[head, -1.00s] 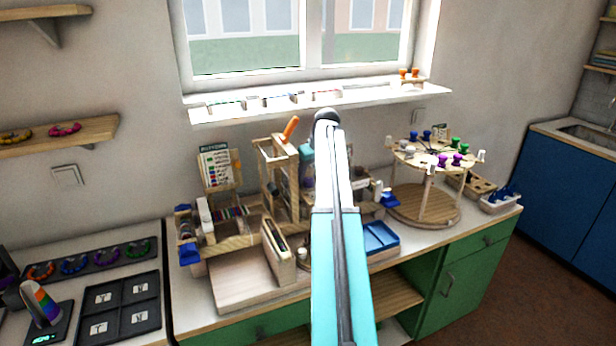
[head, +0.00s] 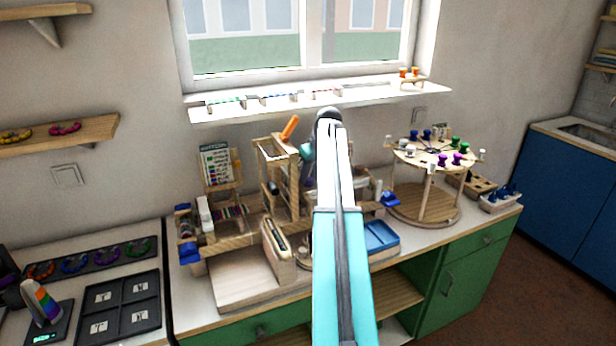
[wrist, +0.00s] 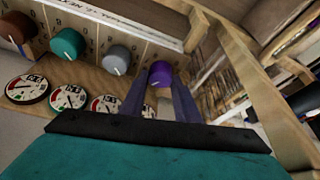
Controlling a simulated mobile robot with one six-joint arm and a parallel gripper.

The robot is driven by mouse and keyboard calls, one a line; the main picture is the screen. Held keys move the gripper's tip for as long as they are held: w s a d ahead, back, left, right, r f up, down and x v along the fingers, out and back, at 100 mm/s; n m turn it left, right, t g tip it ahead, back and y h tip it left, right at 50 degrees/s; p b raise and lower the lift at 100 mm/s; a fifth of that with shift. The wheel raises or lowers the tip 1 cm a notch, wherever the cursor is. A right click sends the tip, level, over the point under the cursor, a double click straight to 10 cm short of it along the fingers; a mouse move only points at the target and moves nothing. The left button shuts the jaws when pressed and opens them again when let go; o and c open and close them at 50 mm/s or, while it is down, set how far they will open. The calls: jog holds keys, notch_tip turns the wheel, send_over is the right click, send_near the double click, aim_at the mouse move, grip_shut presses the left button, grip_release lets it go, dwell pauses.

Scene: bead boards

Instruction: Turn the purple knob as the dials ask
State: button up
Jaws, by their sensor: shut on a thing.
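The purple knob (wrist: 160,74) is at the upper middle of the wrist view, at the right end of a row of knobs on a wooden panel. My gripper (wrist: 160,88) is shut on it, with a dark finger on each side. A white mark shows on the knob's lower face. Grey (wrist: 116,59), teal (wrist: 68,43) and brown (wrist: 17,27) knobs sit to its left. Below them are round dials, among them a left one (wrist: 27,89), a second one (wrist: 68,97) and a third one (wrist: 107,104), partly behind my gripper. In the head view my arm hides the purple knob and my gripper's tips.
A wooden frame post (wrist: 262,85) stands close to the right of my gripper in the wrist view. In the head view, a round wooden stand (head: 425,205) is to the right and a blue tray (head: 380,236) is beside my arm.

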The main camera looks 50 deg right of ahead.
jog(key=shift+w+d+n+y+b, duration=0.1)
jog(key=shift+n+y, duration=0.3)
jog(key=shift+n, duration=0.6)
jog(key=shift+s+d+n+y+b, duration=0.15)
jog(key=shift+n+y, duration=0.25)
jog(key=shift+n, duration=0.6)
jog(key=shift+w+a+n+y+b, duration=0.15)
jog(key=shift+n+y, duration=0.25)
jog(key=shift+n, duration=0.6)
jog(key=shift+d, duration=0.1)
jog(key=o, duration=1)
jog(key=shift+o, duration=0.2)
jog(key=shift+r, duration=0.1)
